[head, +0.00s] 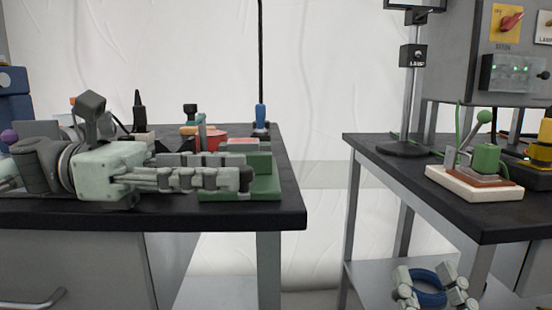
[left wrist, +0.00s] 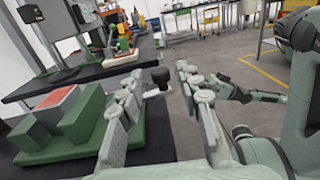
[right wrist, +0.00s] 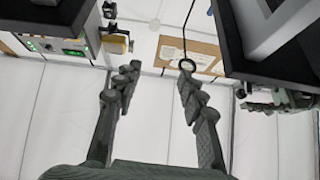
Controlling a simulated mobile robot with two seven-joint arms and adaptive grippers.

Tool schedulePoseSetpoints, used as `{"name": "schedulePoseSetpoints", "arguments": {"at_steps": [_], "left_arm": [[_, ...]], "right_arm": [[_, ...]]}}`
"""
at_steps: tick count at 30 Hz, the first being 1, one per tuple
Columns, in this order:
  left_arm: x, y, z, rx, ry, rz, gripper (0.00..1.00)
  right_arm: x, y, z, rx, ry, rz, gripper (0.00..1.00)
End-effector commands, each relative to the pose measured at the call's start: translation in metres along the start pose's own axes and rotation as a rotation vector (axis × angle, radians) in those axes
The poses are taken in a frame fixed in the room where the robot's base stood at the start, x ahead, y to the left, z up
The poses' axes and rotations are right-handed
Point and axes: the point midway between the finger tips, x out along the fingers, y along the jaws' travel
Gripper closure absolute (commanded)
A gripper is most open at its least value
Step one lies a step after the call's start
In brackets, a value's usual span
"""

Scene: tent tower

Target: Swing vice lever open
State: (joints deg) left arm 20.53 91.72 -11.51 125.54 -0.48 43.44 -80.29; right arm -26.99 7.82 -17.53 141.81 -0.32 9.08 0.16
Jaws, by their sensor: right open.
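The green vice (head: 262,187) sits near the right end of the left table. It also shows at the left of the left wrist view (left wrist: 65,125), with a red-topped part on it. A lever with a round black knob (left wrist: 160,75) and pale rod stands beside the vice. My left gripper (head: 243,178) lies level in front of the vice, pointing right. In the left wrist view its fingers (left wrist: 160,85) are apart, with the knob seen in the gap; contact cannot be told. My right gripper (head: 432,287) is open and empty, low by the right table.
The right table (head: 400,172) holds a white-based fixture (head: 472,192) with a green-knobbed lever, a lamp stand (head: 403,149) and a grey panel (head: 465,70). A gap separates the tables. A blue-handled tool (head: 261,116) stands behind the vice.

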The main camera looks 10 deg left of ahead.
Motion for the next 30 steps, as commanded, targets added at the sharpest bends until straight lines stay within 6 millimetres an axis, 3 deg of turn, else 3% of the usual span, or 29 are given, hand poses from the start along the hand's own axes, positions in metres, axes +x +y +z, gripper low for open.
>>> {"name": "schedulePoseSetpoints", "arguments": {"at_steps": [5,11,15,24,30], "left_arm": [[0.009,0.000,0.005,0.000,-0.004,-0.002,0.66],[0.019,-0.001,0.007,0.004,-0.007,-0.003,0.66],[0.026,0.000,0.004,0.004,-0.006,0.000,0.66],[0.043,-0.001,0.005,0.003,-0.006,-0.002,0.66],[0.056,-0.001,0.004,0.003,-0.005,-0.001,0.66]], "right_arm": [[-0.004,0.003,0.036,-0.010,-0.239,0.004,0.59],[-0.024,0.006,0.074,-0.020,-0.496,0.010,0.59],[-0.041,0.020,0.100,-0.047,-0.633,0.030,0.59],[-0.086,0.050,0.138,-0.096,-0.920,0.082,0.59],[-0.121,0.069,0.153,-0.120,-1.099,0.122,0.59]]}}
